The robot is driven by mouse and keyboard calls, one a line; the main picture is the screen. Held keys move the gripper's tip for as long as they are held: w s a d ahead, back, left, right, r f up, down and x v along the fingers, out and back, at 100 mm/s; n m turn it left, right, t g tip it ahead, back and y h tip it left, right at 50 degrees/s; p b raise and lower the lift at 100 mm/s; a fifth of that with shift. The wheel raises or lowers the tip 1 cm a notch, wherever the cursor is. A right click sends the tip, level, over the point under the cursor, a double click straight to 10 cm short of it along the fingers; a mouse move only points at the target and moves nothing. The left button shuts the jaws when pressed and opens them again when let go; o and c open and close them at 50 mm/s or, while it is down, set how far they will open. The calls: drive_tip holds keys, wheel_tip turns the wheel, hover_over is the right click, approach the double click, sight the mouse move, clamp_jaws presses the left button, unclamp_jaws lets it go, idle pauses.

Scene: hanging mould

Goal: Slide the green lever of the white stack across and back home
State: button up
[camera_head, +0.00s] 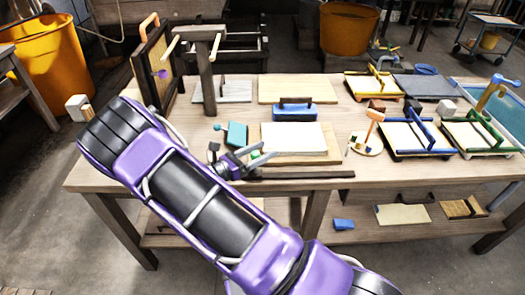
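The white stack (298,136) lies flat on a wooden board near the front middle of the table. A small green piece (255,154), which looks like its lever, shows at the stack's left front edge. My gripper (264,152) comes in from the left, low over the table, with its fingers at this green piece. The fingers look a little apart with the green piece at or between them. I cannot tell whether they touch or grip it. My purple arm covers the area left of and in front of the gripper.
A blue block with a dark handle (295,113) stands behind the stack. A teal block (237,134) is close behind my gripper. A dark strip (300,175) lies along the front edge. A small wooden stand (369,140) and framed moulds (417,138) are to the right. A wooden post (207,80) rises back left.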

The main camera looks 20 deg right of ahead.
drive_tip(key=v, duration=1.7)
drive_tip(key=shift+a, duration=0.2)
drive_tip(key=shift+s, duration=0.15)
